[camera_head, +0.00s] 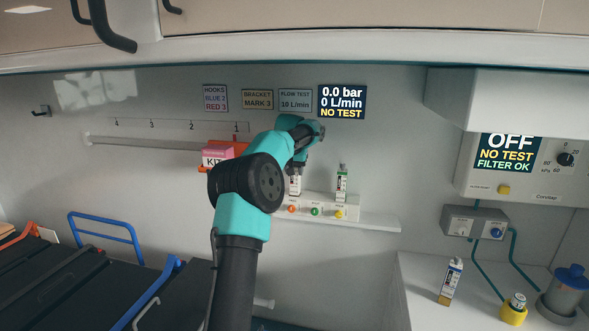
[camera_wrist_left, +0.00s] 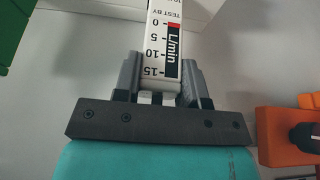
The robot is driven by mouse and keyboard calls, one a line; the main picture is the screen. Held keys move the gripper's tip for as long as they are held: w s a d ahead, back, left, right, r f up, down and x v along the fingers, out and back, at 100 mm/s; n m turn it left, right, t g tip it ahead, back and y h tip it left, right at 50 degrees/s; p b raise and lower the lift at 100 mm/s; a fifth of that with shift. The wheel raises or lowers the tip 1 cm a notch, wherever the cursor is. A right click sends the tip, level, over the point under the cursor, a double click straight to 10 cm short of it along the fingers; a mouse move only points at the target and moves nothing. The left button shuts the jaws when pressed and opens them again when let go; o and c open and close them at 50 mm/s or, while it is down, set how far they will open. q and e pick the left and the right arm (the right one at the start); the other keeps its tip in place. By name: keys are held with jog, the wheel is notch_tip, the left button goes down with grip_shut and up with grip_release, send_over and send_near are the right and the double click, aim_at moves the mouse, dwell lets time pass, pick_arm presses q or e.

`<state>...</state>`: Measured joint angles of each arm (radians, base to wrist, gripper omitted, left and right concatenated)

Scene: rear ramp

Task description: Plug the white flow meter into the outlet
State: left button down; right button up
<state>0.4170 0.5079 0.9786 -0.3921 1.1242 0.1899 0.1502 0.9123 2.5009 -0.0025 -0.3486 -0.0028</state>
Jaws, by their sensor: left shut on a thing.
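My left gripper (camera_head: 297,168) is at the back wall, above the outlet block, partly hidden by its own arm. In the left wrist view the gripper (camera_wrist_left: 162,76) is shut on a white flow meter (camera_wrist_left: 161,45) with an L/min scale, between its two grey fingers. In the head view this flow meter (camera_head: 295,186) is upright above the left, orange-marked end of the white outlet block (camera_head: 325,211). I cannot tell whether its lower end is seated. My right gripper is not in view.
A pink kit box (camera_head: 215,157) sits in an orange holder left of the gripper. A wall display (camera_head: 342,102) reads 0.0 bar, 0 L/min, NO TEST. Another white device (camera_head: 451,280) stands on the right counter, beside a yellow-based jar (camera_head: 514,309). A rail runs under the block.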

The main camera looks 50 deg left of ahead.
pick_arm(q)
jog(key=shift+f, duration=0.15)
jog(key=c, duration=0.6)
grip_release()
jog(key=shift+f, duration=0.1)
jog(key=v, duration=1.2)
